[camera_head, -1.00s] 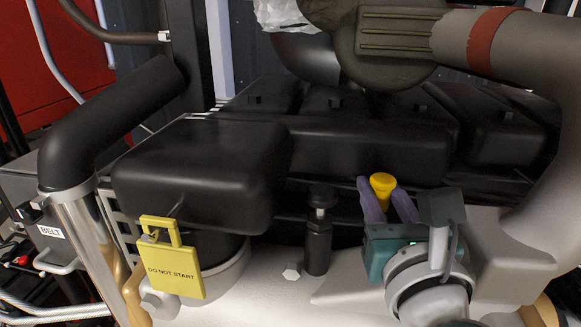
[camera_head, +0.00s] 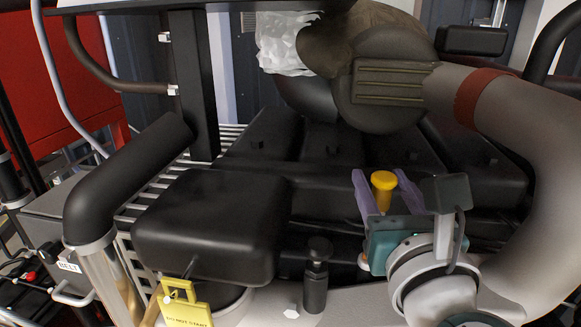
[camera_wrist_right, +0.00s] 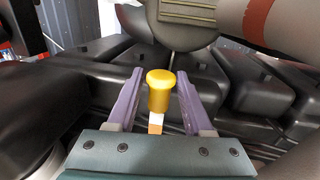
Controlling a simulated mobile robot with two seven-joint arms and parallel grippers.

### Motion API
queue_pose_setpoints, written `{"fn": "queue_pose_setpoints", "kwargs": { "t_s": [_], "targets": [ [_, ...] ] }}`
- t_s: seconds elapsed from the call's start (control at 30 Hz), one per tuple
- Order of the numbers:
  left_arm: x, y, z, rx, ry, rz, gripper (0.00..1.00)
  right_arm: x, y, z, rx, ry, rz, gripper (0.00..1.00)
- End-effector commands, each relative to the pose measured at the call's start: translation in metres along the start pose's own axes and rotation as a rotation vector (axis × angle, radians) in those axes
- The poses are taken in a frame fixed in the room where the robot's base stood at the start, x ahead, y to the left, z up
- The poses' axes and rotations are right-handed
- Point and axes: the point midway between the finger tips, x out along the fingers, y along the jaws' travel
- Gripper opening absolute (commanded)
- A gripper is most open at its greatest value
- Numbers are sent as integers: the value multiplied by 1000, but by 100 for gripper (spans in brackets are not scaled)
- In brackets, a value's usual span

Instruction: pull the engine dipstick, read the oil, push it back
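The engine dipstick has a yellow knob-shaped handle (camera_head: 383,180), seen between the purple fingers of my right gripper (camera_head: 384,186). In the right wrist view the yellow handle (camera_wrist_right: 159,84) stands upright between the two fingers (camera_wrist_right: 158,98), with a visible gap on each side. The right gripper looks open around it. A short white and orange piece shows below the handle; the gripper body hides what lies lower, so I cannot tell how far the dipstick sits in the engine. My left gripper is not in view.
A black engine cover (camera_head: 212,225) and a yellow DO NOT START tag (camera_head: 187,311) are to the left. A short black cylindrical fitting (camera_head: 316,277) stands left of my gripper. A large grey pipe with a red band (camera_head: 482,96) curves down close on the right.

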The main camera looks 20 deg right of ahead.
Motion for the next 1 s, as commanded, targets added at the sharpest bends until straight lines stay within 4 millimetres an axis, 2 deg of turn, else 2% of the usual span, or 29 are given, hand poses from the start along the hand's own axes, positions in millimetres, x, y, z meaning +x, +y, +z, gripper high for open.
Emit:
{"fn": "queue_pose_setpoints", "kwargs": {
  "t_s": [0.07,0.4,0.57,0.8,1.0],
  "targets": [
    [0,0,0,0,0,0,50,0,0,-1,0,2,0,60],
    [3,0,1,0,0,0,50,-6,0,-4,0,7,1,60],
    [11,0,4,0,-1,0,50,-30,-1,-6,2,9,0,60],
    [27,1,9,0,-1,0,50,-75,-1,-6,1,7,0,60],
    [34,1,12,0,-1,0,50,-96,0,-3,0,4,1,60]
  ]
}}
